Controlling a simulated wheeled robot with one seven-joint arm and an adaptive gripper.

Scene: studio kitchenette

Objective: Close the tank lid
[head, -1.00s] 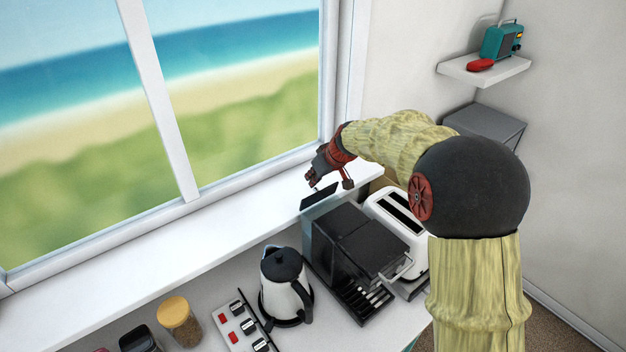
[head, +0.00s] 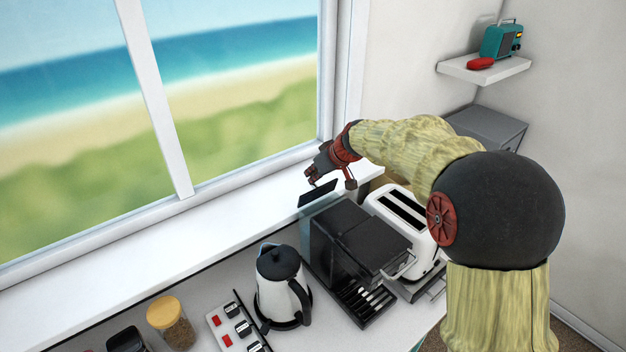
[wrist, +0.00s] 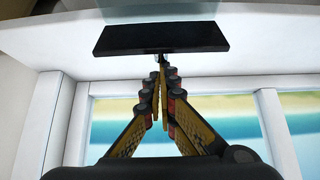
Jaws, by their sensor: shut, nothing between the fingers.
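The tank lid (head: 318,192) is a thin dark plate at the back of the black coffee machine (head: 345,235). It stands raised and tilted at the window side of the clear, bluish water tank (head: 318,213). In the wrist view the lid (wrist: 160,38) lies across the upper middle, with the tank's pale clear wall (wrist: 160,10) above it. My gripper (head: 310,180) is on the window side of the lid, over the sill. Its fingers (wrist: 160,62) are together and empty, with the tips at the lid's lower edge; whether they touch it I cannot tell.
A white toaster (head: 405,225) stands right of the coffee machine, and a kettle (head: 281,285) stands left of it. A switch panel (head: 237,325) and a jar (head: 172,322) are farther left. The window frame (head: 165,100) rises behind the clear sill (head: 150,255).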

